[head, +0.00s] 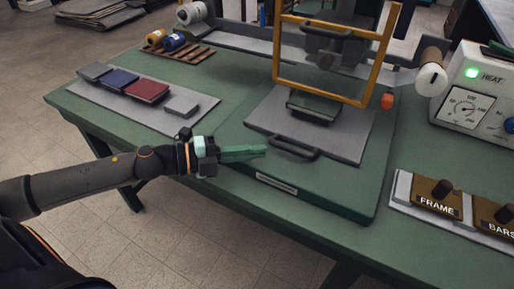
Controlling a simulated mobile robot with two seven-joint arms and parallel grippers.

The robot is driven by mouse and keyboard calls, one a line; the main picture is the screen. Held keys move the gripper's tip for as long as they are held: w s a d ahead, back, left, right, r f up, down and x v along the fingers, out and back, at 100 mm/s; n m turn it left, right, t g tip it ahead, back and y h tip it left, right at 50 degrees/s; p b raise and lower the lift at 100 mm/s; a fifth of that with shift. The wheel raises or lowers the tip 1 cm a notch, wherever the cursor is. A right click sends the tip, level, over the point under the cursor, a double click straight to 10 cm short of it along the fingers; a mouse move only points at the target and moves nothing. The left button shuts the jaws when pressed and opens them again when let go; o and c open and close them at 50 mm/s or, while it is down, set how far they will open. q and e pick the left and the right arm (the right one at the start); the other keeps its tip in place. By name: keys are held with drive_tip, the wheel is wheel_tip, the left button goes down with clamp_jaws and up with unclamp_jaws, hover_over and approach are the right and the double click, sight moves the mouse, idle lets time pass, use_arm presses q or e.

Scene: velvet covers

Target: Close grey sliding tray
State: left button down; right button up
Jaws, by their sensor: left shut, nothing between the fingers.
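The grey sliding tray (345,143) lies flat on the green press base (340,195), sticking out toward the front of the orange frame. It has a dark handle (294,148) along its front edge. A small dark green block (314,106) sits on the tray under the frame. My left gripper (262,151) comes in from the left, shut and empty. Its green fingertips are just left of the handle; I cannot tell whether they touch it. My right gripper is not in view.
The orange frame (322,90) stands over the back of the tray. A grey board (190,125) with coloured blocks lies to the left. A heat control box (470,100) and knobs labelled FRAME (436,205) and BARS stand at the right. The table front is mostly clear.

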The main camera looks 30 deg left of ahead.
use_arm(q)
drive_tip(key=shift+w+f, duration=0.2)
drive_tip(key=shift+w, duration=0.75)
drive_tip(key=shift+w, duration=0.1)
